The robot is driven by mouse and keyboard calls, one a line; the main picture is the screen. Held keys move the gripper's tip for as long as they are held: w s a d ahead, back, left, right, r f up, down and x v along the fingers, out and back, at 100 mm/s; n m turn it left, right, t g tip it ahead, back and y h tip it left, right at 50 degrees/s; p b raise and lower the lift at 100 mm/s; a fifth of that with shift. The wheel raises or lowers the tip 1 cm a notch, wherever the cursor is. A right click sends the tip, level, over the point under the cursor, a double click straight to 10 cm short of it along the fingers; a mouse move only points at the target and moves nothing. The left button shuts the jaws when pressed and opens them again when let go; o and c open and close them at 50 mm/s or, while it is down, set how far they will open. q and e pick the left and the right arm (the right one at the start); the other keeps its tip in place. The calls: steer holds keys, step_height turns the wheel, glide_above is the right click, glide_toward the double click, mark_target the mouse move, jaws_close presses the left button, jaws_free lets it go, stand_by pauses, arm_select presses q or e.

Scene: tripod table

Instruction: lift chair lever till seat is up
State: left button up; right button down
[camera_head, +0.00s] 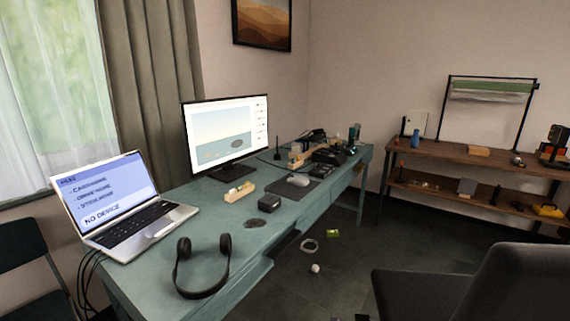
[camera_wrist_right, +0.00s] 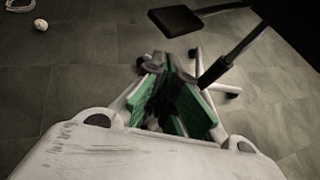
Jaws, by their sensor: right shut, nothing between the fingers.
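The dark grey office chair shows at the lower right of the head view, with its backrest (camera_head: 505,285) and part of its seat (camera_head: 405,294). In the right wrist view, a black flat paddle on a thin rod, which looks like the chair lever (camera_wrist_right: 177,20), sticks out at the top. The chair's dark column (camera_wrist_right: 236,60) slants down to pale legs with casters. My right gripper (camera_wrist_right: 171,72), with green pads, is shut and empty. In the picture it lies just below the paddle; I cannot tell the depth gap. My left gripper is not in view.
A teal desk (camera_head: 140,275) holds a laptop (camera_head: 112,205), headphones (camera_head: 203,265) and a monitor (camera_head: 225,135). A wooden shelf bench (camera_head: 445,150) stands at the back right. Small items, including a white ball (camera_head: 315,268), lie on the dark tiled floor.

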steer(key=shift+a, duration=0.1)
steer(key=w+a+b, duration=0.1)
steer(key=a+b, duration=0.2)
steer(key=a, duration=0.7)
steer(key=shift+w, duration=0.2)
stand_by(1.1)
steer(key=shift+a, duration=0.1)
step_height(320, 180, up, 38)
steer(key=p, duration=3.8)
steer(key=shift+d, duration=0.25)
steer(key=shift+w+r+p, duration=0.1)
steer(key=shift+r+p, duration=0.45)
steer(key=shift+r, duration=0.1)
